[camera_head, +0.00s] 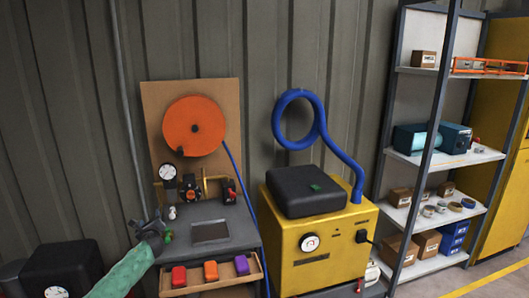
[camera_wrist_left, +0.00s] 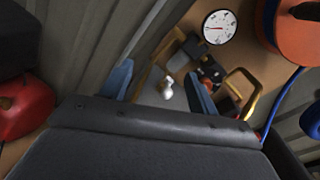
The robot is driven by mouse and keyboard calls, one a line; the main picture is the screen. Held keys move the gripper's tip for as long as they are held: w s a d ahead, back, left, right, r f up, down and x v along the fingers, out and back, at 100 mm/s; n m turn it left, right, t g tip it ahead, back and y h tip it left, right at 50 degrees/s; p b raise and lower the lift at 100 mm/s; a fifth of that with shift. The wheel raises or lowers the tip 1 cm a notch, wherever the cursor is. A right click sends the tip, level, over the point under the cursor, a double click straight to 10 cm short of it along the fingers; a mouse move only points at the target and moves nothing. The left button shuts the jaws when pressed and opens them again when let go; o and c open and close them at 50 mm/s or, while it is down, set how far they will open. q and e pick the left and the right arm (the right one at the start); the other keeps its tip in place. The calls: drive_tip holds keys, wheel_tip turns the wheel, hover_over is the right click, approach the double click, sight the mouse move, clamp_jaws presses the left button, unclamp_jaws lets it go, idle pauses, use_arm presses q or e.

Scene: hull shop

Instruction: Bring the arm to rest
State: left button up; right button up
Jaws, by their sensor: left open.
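My left arm, in a green sleeve (camera_head: 124,272), comes in from the lower left in the head view. My left gripper (camera_head: 152,229) is at the left edge of the grey bench, near a small white piece (camera_head: 172,213). In the left wrist view the two blue fingers of the left gripper (camera_wrist_left: 160,90) stand apart. The white piece (camera_wrist_left: 167,88) shows beyond the gap between them, and I see nothing held. The right gripper is not in view.
A grey bench (camera_head: 235,232) carries a backboard with a gauge (camera_head: 168,171) and an orange reel (camera_head: 194,126). Its front tray holds red, orange and purple blocks. A yellow machine (camera_head: 330,262) with a blue hose stands right of it. Shelving (camera_head: 430,205) is farther right.

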use_arm(q)
drive_tip(key=s+a, duration=0.1)
drive_tip(key=a, duration=0.3)
drive_tip(key=s+f+n+g, duration=0.7)
drive_tip(key=s+f+n, duration=0.4)
drive_tip(key=s+f, duration=2.1)
drive_tip(key=s+f+n+g+h, duration=0.1)
drive_tip(key=s+f+n+g, duration=0.3)
drive_tip(key=s, duration=0.9)
drive_tip(key=s+f+n+g+h, duration=0.15)
drive_tip(key=s+f, duration=0.45)
drive_tip(key=s, duration=0.6)
drive_tip(key=s+f+n+g+h, duration=0.15)
drive_tip(key=s+f+n, duration=0.3)
drive_tip(key=s, duration=0.85)
drive_tip(key=s+d+f+n+h, duration=0.1)
drive_tip(key=d+f, duration=0.1)
drive_tip(key=d, duration=1.5)
drive_tip(key=s+d+f+n+h, duration=0.1)
drive_tip(key=d+f+h, duration=0.1)
drive_tip(key=d, duration=1.5)
drive_tip(key=shift+s+f+n+g+h, duration=0.3)
drive_tip(key=shift+s+f+n, duration=0.1)
drive_tip(key=shift+f, duration=0.35)
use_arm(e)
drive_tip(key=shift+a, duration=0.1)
